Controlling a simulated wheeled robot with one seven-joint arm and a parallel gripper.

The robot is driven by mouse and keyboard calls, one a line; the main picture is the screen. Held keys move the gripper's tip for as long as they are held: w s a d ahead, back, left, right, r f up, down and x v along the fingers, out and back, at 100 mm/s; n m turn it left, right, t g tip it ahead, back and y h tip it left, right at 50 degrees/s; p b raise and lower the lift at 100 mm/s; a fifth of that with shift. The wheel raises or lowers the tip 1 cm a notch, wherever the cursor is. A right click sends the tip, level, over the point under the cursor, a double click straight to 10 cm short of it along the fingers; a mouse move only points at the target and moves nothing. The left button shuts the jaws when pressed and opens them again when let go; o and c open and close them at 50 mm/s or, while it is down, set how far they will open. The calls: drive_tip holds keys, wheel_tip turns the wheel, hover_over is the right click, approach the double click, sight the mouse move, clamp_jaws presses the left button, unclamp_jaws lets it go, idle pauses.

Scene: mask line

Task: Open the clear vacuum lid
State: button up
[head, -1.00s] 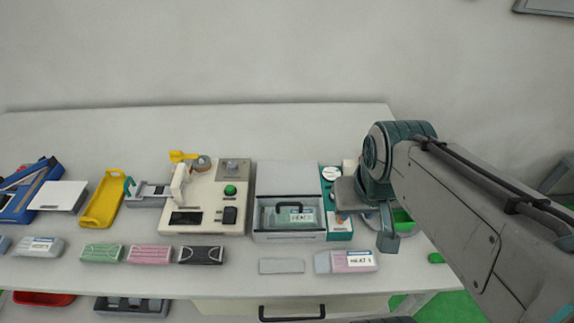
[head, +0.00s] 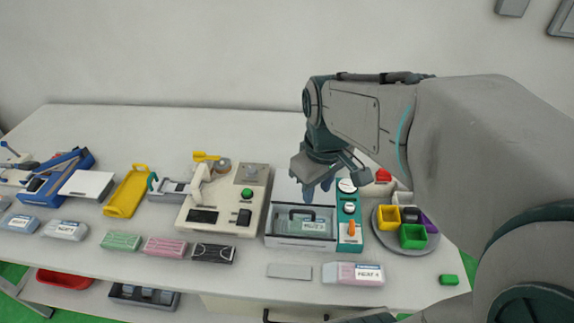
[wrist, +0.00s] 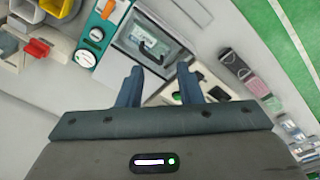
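The vacuum machine (head: 272,240) is a grey-white box with a clear lid (head: 290,214) over its front chamber. The lid has a dark handle and looks shut. A label or pack shows through it. In the wrist view the clear lid (wrist: 160,58) and its dark handle (wrist: 153,50) lie beyond the fingertips. My gripper (head: 317,194) hangs above the rear of the machine, behind the handle, pointing down. In the wrist view my gripper (wrist: 160,75) has its two blue fingers apart with nothing between them.
A teal control panel (head: 349,210) with knobs and an orange switch adjoins the machine's right side. A round tray (head: 385,242) of coloured bins stands further right. A cream sealing machine (head: 212,215) is close on the left. A grey plate (head: 289,271) and a pink pack (head: 352,273) lie in front.

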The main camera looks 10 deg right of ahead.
drive_tip(key=w+d+f+n+g+p, duration=0.1)
drive_tip(key=w+f+n+g, duration=0.15)
drive_tip(key=w+n, duration=0.75)
drive_tip(key=p, duration=0.2)
hover_over(303, 218)
drive_tip(key=shift+m+g+y, duration=0.3)
drive_tip(key=shift+g, duration=0.15)
wheel_tip(303, 218, down, 14)
drive_tip(key=shift+r, duration=0.15)
clamp_jaws()
